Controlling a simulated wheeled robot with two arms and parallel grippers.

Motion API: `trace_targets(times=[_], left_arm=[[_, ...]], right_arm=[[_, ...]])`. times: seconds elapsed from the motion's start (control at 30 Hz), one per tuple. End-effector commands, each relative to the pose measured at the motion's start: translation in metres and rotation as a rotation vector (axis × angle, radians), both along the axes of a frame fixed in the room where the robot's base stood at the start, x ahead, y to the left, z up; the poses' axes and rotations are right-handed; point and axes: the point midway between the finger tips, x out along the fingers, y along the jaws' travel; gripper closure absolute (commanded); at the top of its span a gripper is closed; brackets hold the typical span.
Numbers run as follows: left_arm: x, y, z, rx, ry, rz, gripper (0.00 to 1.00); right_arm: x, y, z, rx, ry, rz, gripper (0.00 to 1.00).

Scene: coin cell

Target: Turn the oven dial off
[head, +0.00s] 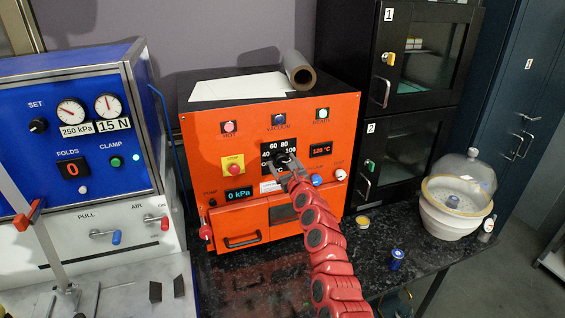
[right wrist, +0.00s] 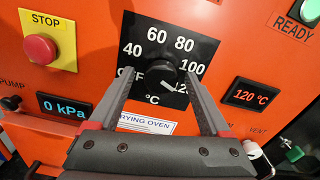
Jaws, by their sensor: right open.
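The oven dial (right wrist: 160,75) is a black round knob on a black scale plate (right wrist: 127,30) marked OFF, 40, 60, 80, 100 and 120. Its white pointer mark points to the lower right, towards 120. The plate is on the front of the orange drying oven (head: 240,123). The oven's red display (right wrist: 250,94) reads 120 °C. My right gripper (right wrist: 160,82) is open in front of the dial, with one fingertip on either side of it in the picture. The fingers partly cover OFF and 120. I cannot tell whether they touch the knob. My left gripper is not in view.
A red stop button (right wrist: 40,48) on a yellow plate is left of the dial. Coloured knobs, including a blue one (head: 317,180), sit below right. The blue tester (head: 60,110) stands left. Black cabinets (head: 410,100) and a glass-domed vessel (head: 450,222) stand right.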

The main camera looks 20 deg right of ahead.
Motion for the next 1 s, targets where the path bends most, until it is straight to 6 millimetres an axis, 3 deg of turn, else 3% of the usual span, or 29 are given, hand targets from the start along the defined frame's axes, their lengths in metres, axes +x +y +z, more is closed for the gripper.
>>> trace_targets(times=[0.5,0.9,0.97,1.0], left_arm=[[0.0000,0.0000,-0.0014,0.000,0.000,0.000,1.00],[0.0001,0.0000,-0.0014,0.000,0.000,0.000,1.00],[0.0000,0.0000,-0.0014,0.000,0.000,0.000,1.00],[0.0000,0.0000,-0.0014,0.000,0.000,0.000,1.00]], right_arm=[[0.0097,-0.0015,-0.0005,0.000,0.002,-0.004,0.19],[0.0096,-0.0015,-0.0003,0.000,0.001,-0.004,0.91],[0.0096,-0.0015,-0.0002,0.000,0.001,-0.004,1.00],[0.0096,-0.0014,-0.0004,0.000,0.001,-0.004,1.00]])
